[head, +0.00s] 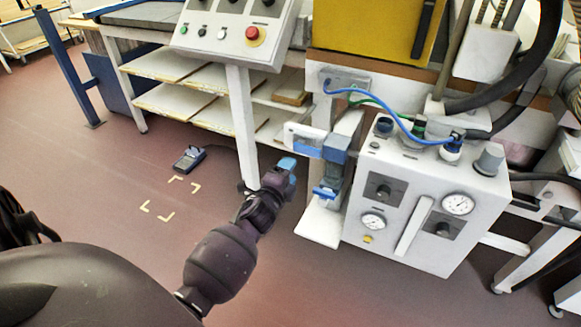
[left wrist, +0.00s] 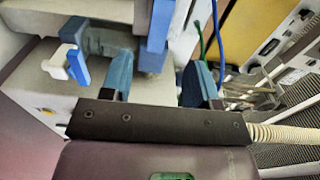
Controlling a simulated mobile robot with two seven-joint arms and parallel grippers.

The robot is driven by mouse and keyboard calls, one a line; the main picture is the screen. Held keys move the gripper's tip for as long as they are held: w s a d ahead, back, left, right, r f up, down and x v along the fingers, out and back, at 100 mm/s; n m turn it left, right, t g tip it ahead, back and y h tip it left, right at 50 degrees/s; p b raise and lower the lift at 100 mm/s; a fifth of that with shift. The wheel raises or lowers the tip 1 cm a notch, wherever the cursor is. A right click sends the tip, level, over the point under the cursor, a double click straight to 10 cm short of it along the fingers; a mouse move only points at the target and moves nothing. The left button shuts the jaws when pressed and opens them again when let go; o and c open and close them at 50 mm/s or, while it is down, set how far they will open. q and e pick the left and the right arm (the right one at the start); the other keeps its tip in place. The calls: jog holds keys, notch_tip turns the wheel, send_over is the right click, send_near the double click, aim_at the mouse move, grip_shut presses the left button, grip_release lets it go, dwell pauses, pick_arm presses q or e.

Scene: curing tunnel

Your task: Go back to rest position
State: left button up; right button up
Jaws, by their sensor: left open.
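My left arm reaches forward from the bottom of the head view. Its gripper (head: 287,168) has blue fingertips and sits just left of the white wall-mounted fixture with blue parts. In the left wrist view the gripper (left wrist: 161,82) has its two blue fingers spread apart, with nothing held between them. The white fixture (head: 305,139) shows beyond it, with a blue lever (head: 325,192) low down. In the left wrist view a blue and white clip-like part (left wrist: 76,62) lies left of the fingers. My right gripper does not show.
A white gauge cabinet (head: 430,208) with blue and green hoses stands right of the gripper. A control panel (head: 232,32) with a red button is on a white post (head: 241,120). A foot pedal (head: 188,159) lies on the floor near yellow corner marks.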

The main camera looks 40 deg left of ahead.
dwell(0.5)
pick_arm(q)
jog(key=s+d+n+g+h+p, duration=0.1)
jog(key=s+d+n+g+p, duration=0.1)
jog(key=s, duration=0.9)
jog(key=s+d+n+g+h+p, duration=0.1)
jog(key=s+d+n+p, duration=0.3)
jog(key=s, duration=0.8)
jog(key=s+d+n+g+h+p, duration=0.2)
jog(key=s+d+n, duration=0.4)
jog(key=s, duration=0.5)
jog(key=shift+s+d+f+n+g+p, duration=0.2)
jog(key=shift+s+d+n+g+p, duration=0.1)
jog(key=shift+n+g+p, duration=0.65)
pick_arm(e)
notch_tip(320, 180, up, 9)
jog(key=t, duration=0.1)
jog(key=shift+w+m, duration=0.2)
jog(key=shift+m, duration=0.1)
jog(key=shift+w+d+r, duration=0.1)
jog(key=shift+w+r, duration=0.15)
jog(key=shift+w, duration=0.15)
